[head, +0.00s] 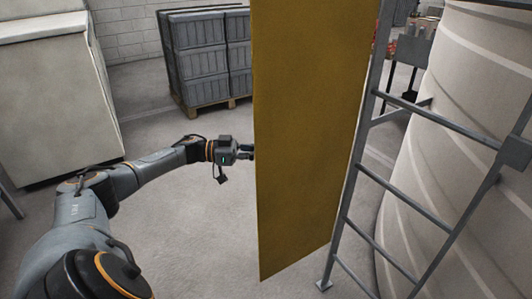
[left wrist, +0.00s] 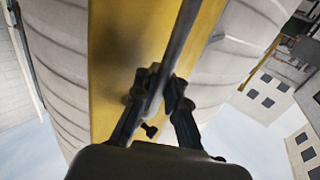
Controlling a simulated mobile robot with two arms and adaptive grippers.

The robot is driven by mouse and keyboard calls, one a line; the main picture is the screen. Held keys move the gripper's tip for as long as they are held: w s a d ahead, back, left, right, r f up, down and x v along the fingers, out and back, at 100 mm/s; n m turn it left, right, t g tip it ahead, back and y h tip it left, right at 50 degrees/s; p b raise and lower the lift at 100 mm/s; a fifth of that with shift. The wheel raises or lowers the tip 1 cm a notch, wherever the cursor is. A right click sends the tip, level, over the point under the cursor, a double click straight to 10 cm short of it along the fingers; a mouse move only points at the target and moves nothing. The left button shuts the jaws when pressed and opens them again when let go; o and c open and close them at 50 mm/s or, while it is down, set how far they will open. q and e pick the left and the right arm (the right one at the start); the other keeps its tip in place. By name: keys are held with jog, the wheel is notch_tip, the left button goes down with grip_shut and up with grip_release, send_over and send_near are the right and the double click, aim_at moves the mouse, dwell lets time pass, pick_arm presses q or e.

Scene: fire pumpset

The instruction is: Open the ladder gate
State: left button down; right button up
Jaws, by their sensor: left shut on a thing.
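The ladder gate (head: 305,140) is a tall yellow panel in the middle of the head view. Its right edge runs along the left rail of the grey ladder (head: 358,165), and the ladder's rungs show uncovered to its right. My left gripper (head: 250,151) is at the panel's left edge, about mid-height, its fingertips partly hidden by the panel. In the left wrist view my left gripper (left wrist: 160,88) is shut on a thin dark edge or bar of the gate, with the yellow face (left wrist: 112,65) behind it. My right gripper is not in view.
A large pale ribbed tank (head: 450,110) stands behind the ladder. A pallet of grey blocks (head: 207,60) is at the back, and a pale cabinet (head: 55,100) stands at the left. The grey floor between cabinet and gate is clear apart from my arm.

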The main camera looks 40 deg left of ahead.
pick_arm(q)
jog(key=c, duration=1.8)
grip_release()
jog(key=shift+s+a+f, duration=0.15)
jog(key=shift+f, duration=0.15)
jog(key=o, duration=0.4)
jog(key=shift+s+a, duration=0.15)
jog(key=shift+s+a+r, duration=0.15)
jog(key=shift+r, duration=0.1)
jog(key=v, duration=1.1)
jog(key=shift+s+a, duration=0.25)
jog(key=shift+a, duration=0.05)
